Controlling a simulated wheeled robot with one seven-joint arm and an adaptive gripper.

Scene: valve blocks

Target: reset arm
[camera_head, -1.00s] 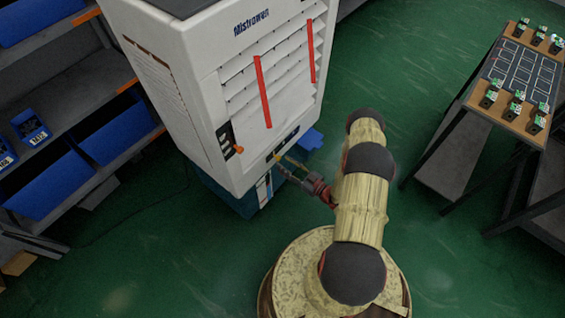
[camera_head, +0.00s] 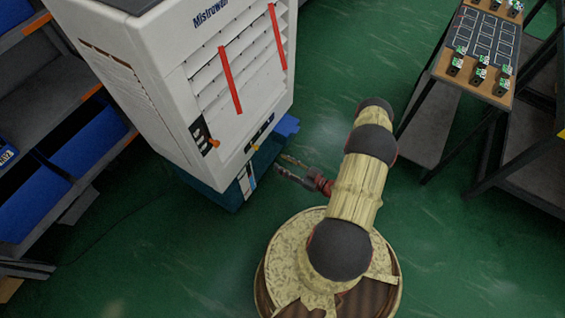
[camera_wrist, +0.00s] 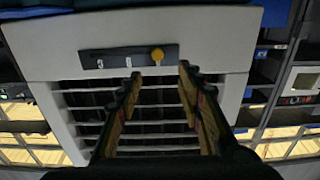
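My gripper (camera_head: 285,167) is in front of the lower part of a white air cooler (camera_head: 190,85), apart from it, with its two fingers spread and nothing seen between them. In the wrist view my gripper (camera_wrist: 157,75) also shows two separated fingers, pointing at the cooler (camera_wrist: 225,40). Beyond the fingertips are a dark control panel (camera_wrist: 128,58) with a yellow knob (camera_wrist: 157,54) and a slatted grille. My arm is bent above my round base in the head view.
A table (camera_head: 440,65) with a marked grid and several small green-topped valve blocks (camera_head: 481,62) stands at the upper right. Shelves with blue bins (camera_head: 90,150) stand at the left. Green floor (camera_head: 180,275) is clear around my base.

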